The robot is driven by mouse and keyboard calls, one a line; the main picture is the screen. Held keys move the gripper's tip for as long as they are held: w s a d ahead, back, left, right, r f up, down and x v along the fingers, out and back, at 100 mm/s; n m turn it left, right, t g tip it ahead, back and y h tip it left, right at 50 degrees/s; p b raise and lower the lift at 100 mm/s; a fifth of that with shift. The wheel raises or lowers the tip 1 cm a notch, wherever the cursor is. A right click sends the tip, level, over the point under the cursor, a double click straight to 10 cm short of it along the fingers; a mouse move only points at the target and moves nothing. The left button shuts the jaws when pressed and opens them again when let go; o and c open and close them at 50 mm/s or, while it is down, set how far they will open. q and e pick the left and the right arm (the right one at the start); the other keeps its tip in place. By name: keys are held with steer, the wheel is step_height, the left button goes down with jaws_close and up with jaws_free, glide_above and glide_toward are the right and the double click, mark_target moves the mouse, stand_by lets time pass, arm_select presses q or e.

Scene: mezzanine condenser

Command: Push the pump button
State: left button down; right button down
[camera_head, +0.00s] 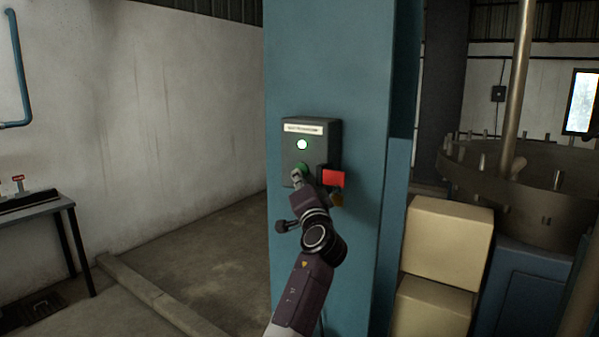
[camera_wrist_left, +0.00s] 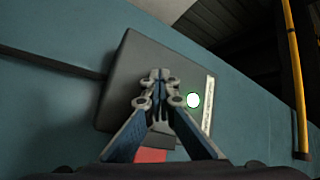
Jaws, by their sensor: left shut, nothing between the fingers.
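A dark grey control box (camera_head: 323,139) is mounted on a blue column. It has a white label strip, a lit white-green lamp (camera_head: 302,144) and a green button (camera_head: 304,167) below the lamp. A red tag (camera_head: 333,178) sits at its lower right. My left gripper (camera_head: 296,174) is shut and empty, its fingertips at the green button and partly covering it. In the left wrist view the shut fingertips (camera_wrist_left: 160,76) are over the box face (camera_wrist_left: 128,75), beside the lamp (camera_wrist_left: 193,100); the button is hidden behind them. Contact cannot be told. My right gripper is not in view.
The blue column (camera_head: 335,60) rises close in front. Cardboard-coloured boxes (camera_head: 447,245) are stacked to its right, near a large round metal vessel (camera_head: 520,180). A dark table (camera_head: 35,208) stands at far left. Floor left of the column is open, with a low kerb.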

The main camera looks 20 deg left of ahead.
arm_select(q)
steer(key=shift+w+d+r, duration=0.1)
steer(key=shift+r, duration=0.15)
steer(key=shift+f, duration=0.1)
steer(key=s+p, duration=0.1)
steer(key=s, duration=0.2)
steer(key=s+p, duration=0.1)
steer(key=s, duration=0.1)
steer(key=shift+s+a+f+p, duration=0.3)
steer(key=shift+a, duration=0.1)
stand_by(1.2)
